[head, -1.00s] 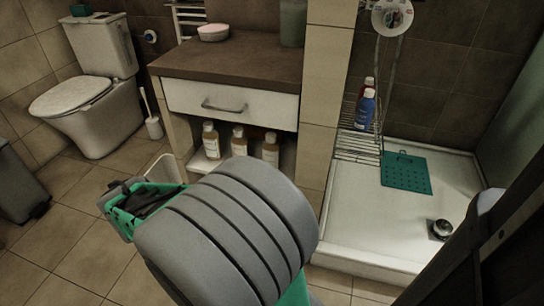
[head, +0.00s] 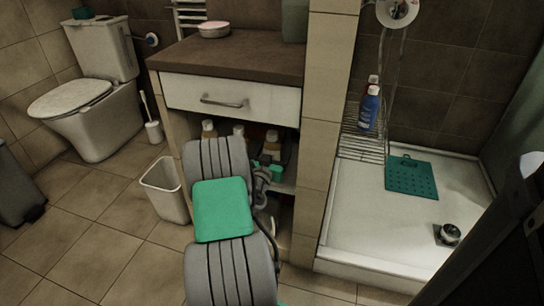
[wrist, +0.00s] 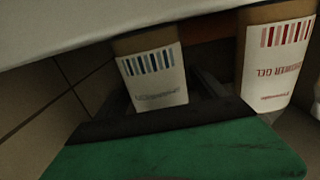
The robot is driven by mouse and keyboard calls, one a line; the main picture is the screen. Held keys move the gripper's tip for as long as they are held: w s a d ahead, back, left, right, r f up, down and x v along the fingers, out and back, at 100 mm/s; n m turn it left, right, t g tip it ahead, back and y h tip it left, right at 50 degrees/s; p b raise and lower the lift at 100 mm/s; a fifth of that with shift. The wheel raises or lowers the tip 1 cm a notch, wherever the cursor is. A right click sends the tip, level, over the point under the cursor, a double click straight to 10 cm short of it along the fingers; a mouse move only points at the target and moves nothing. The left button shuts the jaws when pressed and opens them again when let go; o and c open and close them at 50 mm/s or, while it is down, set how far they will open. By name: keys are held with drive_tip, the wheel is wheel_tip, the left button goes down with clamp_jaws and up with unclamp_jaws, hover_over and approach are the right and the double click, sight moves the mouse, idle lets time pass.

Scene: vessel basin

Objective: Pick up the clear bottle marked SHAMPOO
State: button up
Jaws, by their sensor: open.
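Several amber-looking bottles with pale caps stand on the shelf under the drawer. My gripper (head: 270,170) is open at the shelf front by the right bottle. In the wrist view, a bottle with a blue-barred label (wrist: 152,75) lies ahead of my open gripper (wrist: 166,98); its small print is unreadable. A red-barred SHOWER GEL bottle (wrist: 277,62) stands to the right. I cannot tell which bottle is marked SHAMPOO.
The white drawer front (head: 228,97) and brown counter (head: 235,55) are above the shelf. A tiled pillar (head: 322,150) stands close on the right, beside the shower tray (head: 350,225). A white bin (head: 165,195) stands left of my arm.

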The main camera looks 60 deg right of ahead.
drive_tip(key=shift+d, duration=0.1)
drive_tip(key=shift+c, duration=0.2)
drive_tip(key=c, duration=1.7)
